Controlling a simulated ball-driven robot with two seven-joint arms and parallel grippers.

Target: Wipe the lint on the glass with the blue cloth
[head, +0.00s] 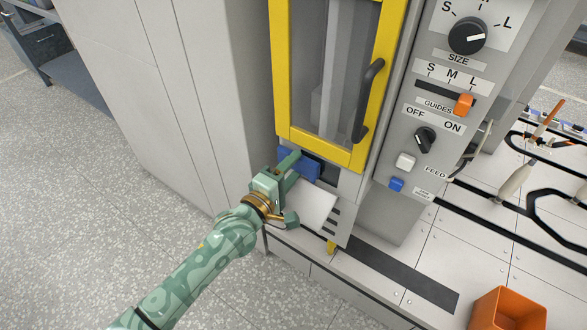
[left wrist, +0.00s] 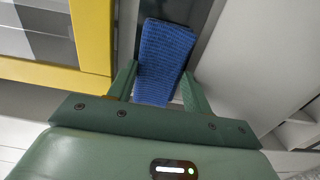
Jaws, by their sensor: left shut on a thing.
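The blue cloth (head: 303,166) is a folded, ribbed pad. It shows large in the left wrist view (left wrist: 165,50), between the two green fingers of my left gripper (head: 287,165). The gripper is shut on it. The glass (head: 345,75) is a tall pane in a yellow-framed door on the grey machine. The cloth and gripper are just below the lower edge of this frame, near a dark opening. I cannot tell if the cloth touches the machine. I cannot make out the lint on the pane. My right gripper is out of view.
A dark door handle (head: 368,100) sticks out at the door's right side. A control panel with knobs (head: 468,36) and an orange slider (head: 464,104) stands to its right. An orange bin (head: 508,308) sits at lower right. Speckled floor at left is clear.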

